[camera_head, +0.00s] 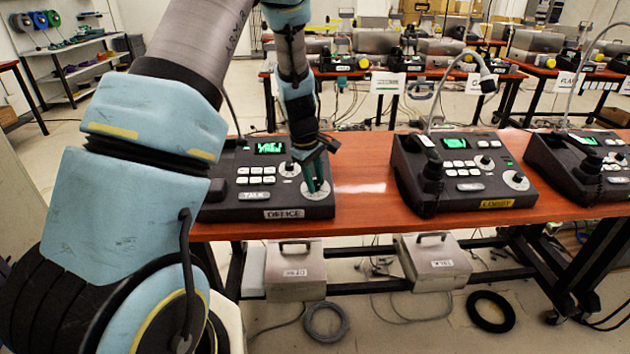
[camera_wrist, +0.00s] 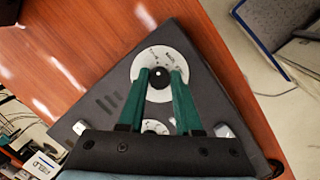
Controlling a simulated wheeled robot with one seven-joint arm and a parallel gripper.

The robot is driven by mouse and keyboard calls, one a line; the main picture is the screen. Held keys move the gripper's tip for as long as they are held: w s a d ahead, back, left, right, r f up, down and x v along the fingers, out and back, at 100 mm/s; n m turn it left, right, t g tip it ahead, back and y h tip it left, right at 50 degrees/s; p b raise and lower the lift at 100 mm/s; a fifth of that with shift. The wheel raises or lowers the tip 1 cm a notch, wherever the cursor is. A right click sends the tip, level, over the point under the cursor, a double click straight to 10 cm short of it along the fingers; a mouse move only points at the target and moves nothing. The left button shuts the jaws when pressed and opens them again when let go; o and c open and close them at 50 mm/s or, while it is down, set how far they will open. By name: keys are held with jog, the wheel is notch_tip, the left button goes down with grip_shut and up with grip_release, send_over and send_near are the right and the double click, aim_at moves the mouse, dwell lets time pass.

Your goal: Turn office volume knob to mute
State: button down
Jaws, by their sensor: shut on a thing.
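The office paging phone (camera_head: 240,205) is a dark console at the left of the table, with a green-lit screen, white keys and an OFFICE label (camera_head: 284,214) on its front edge. Its volume knob (camera_wrist: 158,78) is a small black knob on a round white dial plate (camera_wrist: 150,57) in the wrist view. My gripper (camera_wrist: 162,72) has green fingers, one on each side of the knob, shut on it. In the head view my gripper (camera_head: 317,188) reaches down to the dial at the console's front right corner, and hides the knob there. A second, smaller dial (camera_head: 289,169) sits behind it.
The lobby phone (camera_head: 460,170) stands to the right on the same red-brown table (camera_head: 362,190), with another phone (camera_head: 585,165) beyond it. The table between the office and lobby phones is clear.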

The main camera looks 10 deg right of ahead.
jog(key=c, duration=0.6)
grip_release()
jog(key=b+v, duration=0.1)
jog(key=v, duration=1)
jog(key=shift+d, duration=0.1)
